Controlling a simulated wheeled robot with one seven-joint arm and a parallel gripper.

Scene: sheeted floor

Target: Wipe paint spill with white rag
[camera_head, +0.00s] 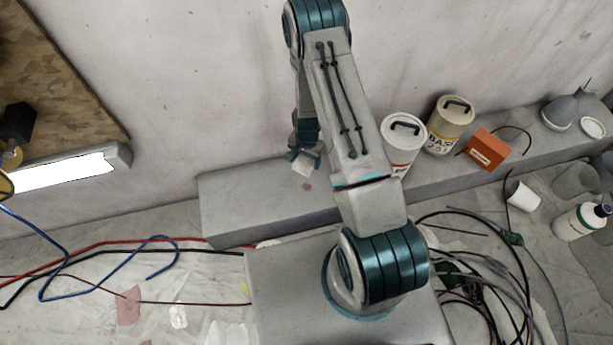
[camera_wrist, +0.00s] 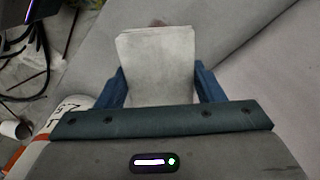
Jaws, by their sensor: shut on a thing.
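My gripper (camera_head: 302,152) is above the grey ledge (camera_head: 235,203) by the wall. It is shut on the white rag (camera_head: 304,164), which hangs from the fingers. In the wrist view the rag (camera_wrist: 157,62) is a pale, flat, roughly square piece between the two blue fingers. A small reddish paint spill (camera_head: 307,187) lies on the ledge top just below the rag in the head view. In the wrist view only a faint reddish patch (camera_wrist: 158,22) shows beyond the rag's far edge; the rag hides the rest. I cannot tell whether the rag touches the ledge.
Two paint buckets (camera_head: 449,126) (camera_head: 404,136), an orange box (camera_head: 487,150) and a grey domed thing (camera_head: 558,112) stand along the ledge to the right. Cables (camera_head: 480,265) and a white cup (camera_head: 522,195) lie on the sheeted floor. The ledge's left part is clear.

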